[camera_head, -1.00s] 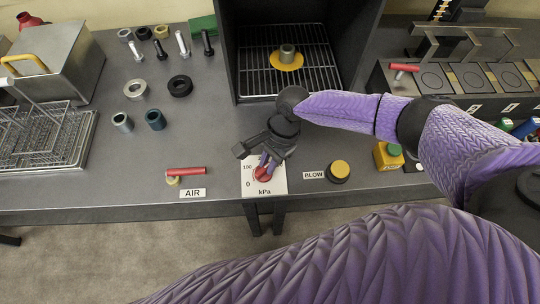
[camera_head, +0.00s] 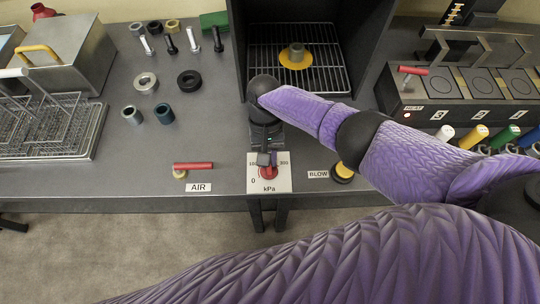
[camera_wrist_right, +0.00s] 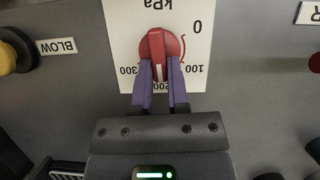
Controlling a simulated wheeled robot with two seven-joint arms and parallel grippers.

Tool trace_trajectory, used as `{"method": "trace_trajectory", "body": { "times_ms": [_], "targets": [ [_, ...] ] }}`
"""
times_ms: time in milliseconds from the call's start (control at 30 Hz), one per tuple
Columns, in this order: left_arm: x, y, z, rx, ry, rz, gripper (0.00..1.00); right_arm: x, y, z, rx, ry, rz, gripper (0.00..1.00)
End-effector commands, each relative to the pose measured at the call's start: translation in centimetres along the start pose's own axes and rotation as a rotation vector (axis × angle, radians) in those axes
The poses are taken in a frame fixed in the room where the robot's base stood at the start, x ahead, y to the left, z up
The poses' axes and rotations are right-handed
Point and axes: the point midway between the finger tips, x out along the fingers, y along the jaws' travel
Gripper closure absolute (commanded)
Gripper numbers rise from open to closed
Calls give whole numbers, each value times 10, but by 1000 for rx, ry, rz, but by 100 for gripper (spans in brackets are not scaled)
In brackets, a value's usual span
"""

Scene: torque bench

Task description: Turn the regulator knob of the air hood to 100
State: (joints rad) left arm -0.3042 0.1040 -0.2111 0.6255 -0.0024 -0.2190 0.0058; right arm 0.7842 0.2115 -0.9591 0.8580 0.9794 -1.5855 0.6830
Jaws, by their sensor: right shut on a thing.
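The regulator knob (camera_head: 269,173) is red and sits on a white kPa dial plate (camera_head: 283,184) at the bench's front edge. In the right wrist view the knob (camera_wrist_right: 157,44) has a raised grip bar with a white mark at its lower end, pointing down toward the 200 label. The 100 label is to its lower right, 0 at upper right and 300 at lower left. A red arc is on the plate's right side. My right gripper (camera_head: 267,161) is shut on the knob's bar, one purple finger on each side (camera_wrist_right: 159,72). My left gripper is out of view.
The dark hood (camera_head: 240,60) with a wire grate stands behind. The AIR lever (camera_head: 193,166) with its red handle is left of the dial.

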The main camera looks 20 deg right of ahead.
Motion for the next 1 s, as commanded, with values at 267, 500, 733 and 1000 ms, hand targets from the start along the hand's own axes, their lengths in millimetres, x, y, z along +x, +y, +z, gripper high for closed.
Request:
{"method": "trace_trajectory", "body": {
  "times_ms": [267, 500, 733, 1000],
  "targets": [
    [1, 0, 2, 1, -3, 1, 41, 1, -5, 1, -242, -2, 100, 100],
    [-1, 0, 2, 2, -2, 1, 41, 1, -8, 2, -452, 0, 187, 100],
    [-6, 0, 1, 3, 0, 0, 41, 1, -11, 4, -635, 0, 263, 100],
    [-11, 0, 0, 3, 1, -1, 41, 2, -13, 6, -796, 1, 329, 100]
  ]
}}
